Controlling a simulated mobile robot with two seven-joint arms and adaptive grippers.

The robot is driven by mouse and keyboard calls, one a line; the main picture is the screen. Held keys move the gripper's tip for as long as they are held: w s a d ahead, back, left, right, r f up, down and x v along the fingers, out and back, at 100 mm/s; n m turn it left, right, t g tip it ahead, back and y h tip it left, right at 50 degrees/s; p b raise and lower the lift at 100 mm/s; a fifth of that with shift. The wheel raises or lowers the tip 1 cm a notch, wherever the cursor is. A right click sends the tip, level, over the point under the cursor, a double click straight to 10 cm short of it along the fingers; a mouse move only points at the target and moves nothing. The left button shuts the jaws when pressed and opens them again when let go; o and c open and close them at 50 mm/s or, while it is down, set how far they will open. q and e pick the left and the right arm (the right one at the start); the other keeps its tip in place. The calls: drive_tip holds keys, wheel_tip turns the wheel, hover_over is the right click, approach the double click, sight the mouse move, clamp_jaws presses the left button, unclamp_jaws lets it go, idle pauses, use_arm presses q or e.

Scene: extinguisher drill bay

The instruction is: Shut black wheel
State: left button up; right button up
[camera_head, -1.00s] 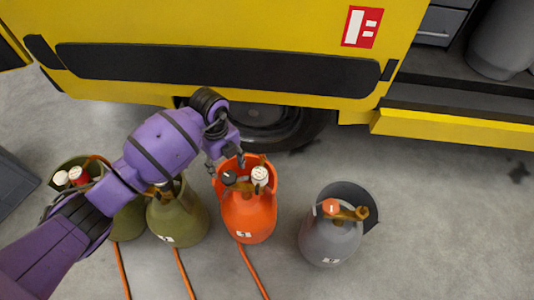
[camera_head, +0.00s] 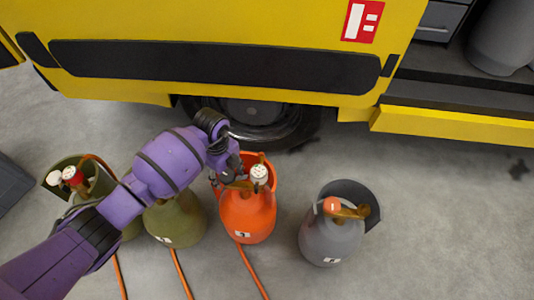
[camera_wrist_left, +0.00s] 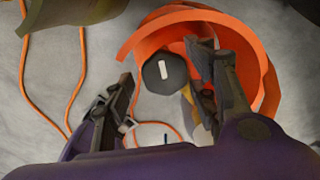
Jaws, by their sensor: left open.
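The black wheel (camera_wrist_left: 165,72) is a dark faceted knob with a white mark on top, in the left wrist view. It belongs to the orange cylinder (camera_head: 248,215), inside its open orange collar (camera_wrist_left: 200,15). My left gripper (camera_head: 226,172) is over the left side of that collar and hides the black wheel in the head view. In the left wrist view my left gripper (camera_wrist_left: 160,62) is open, one finger on each side of the wheel. I cannot tell whether the fingers touch it. A white wheel (camera_head: 259,173) sits beside it on the same cylinder. My right gripper is not in view.
Olive cylinders (camera_head: 176,222) stand to the left, under and beside my arm. A grey cylinder (camera_head: 330,240) with an orange-red wheel (camera_head: 331,205) stands to the right. Orange hoses (camera_head: 252,272) run along the floor. A yellow vehicle (camera_head: 230,20) is behind.

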use_arm(q)
drive_tip(key=c, duration=1.1)
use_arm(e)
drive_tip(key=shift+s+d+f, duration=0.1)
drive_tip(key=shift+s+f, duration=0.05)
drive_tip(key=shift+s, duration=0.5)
